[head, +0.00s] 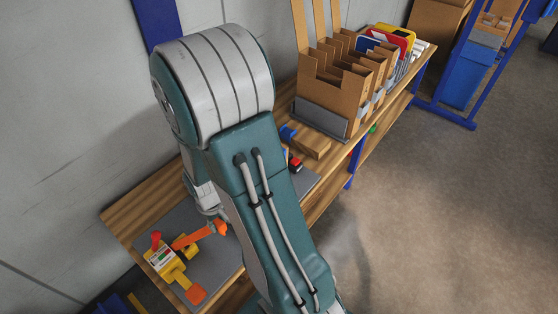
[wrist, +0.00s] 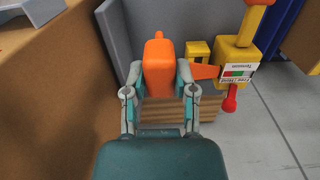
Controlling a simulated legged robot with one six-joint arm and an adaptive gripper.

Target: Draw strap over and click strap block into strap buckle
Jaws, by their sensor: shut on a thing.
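My gripper (wrist: 160,76) is shut on an orange strap block (wrist: 158,58), with one finger on each side of it. In the head view my gripper (head: 211,209) is partly hidden by my arm, and the orange block (head: 221,228) shows at its tip. The orange strap (wrist: 206,72) runs from the block to a yellow tensioner (wrist: 236,55) with a printed label and a red knob (wrist: 230,104). A smaller yellow piece (wrist: 198,47), possibly the buckle, stands beside the strap, apart from the block. In the head view the strap (head: 190,240) slants up from the tensioner (head: 163,262).
The tensioner stands on a grey plate (head: 217,262) on a wooden bench (head: 131,208). An orange end piece (head: 196,294) sits at the near side. Cardboard holders (head: 325,88) and road signs (head: 392,40) stand farther along the bench. The floor at right is clear.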

